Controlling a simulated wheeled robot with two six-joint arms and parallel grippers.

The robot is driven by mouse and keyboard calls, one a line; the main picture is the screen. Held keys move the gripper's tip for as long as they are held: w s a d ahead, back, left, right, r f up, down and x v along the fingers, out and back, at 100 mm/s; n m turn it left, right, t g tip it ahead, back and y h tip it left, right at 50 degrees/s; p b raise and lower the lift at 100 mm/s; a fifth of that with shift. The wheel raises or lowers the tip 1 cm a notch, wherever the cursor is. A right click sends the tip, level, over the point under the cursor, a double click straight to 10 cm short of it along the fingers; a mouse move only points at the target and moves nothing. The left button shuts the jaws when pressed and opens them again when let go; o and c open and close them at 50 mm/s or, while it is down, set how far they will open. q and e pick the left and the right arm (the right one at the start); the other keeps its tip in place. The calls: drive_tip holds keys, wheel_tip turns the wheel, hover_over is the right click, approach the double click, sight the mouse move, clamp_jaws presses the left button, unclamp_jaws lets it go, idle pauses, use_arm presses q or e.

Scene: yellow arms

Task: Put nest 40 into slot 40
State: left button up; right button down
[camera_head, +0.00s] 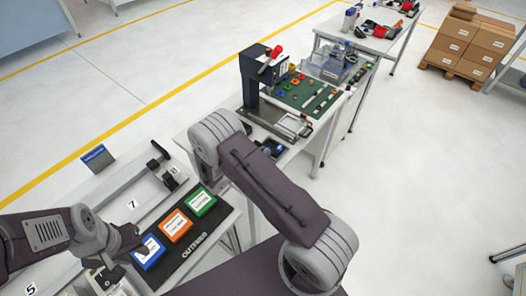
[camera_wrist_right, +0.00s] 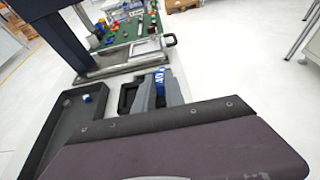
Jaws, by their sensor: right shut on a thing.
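In the right wrist view, a blue piece with white marking (camera_wrist_right: 160,77), apparently the nest, sits at the grey jaw of my right gripper (camera_wrist_right: 152,92). The gripper seems shut on it, over a light bench part; the marking is too small to read surely. In the head view my right arm's elbow and forearm hide most of that spot. Slot 40 cannot be made out. My left gripper (camera_head: 122,243) is at the lower left beside a blue box (camera_head: 149,252); its jaws are too unclear to judge.
A dark tray (camera_wrist_right: 50,130) with a small blue piece (camera_wrist_right: 87,98) lies left of my right gripper. A dark press (camera_head: 251,82) stands behind, beside a green board (camera_head: 300,97). Orange (camera_head: 175,225) and green (camera_head: 200,202) boxes lie on a black mat.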

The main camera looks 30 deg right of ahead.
drive_tip(key=shift+f+b, duration=0.3)
drive_tip(key=shift+f, duration=0.25)
drive_tip(key=shift+d+f+b, duration=0.15)
drive_tip(key=shift+f+b, duration=0.25)
drive_tip(key=shift+f, duration=0.2)
drive_tip(key=shift+d+f+b, duration=0.15)
drive_tip(key=shift+f+b, duration=0.25)
drive_tip(key=shift+f, duration=0.2)
wheel_tip(320, 180, down, 2)
drive_tip(key=shift+a+b, duration=0.15)
drive_tip(key=shift+b, duration=0.7)
drive_tip(key=shift+f, duration=0.2)
drive_tip(key=shift+f+b, duration=0.45)
drive_tip(key=shift+b, duration=0.15)
drive_tip(key=c, duration=1.3)
unclamp_jaws()
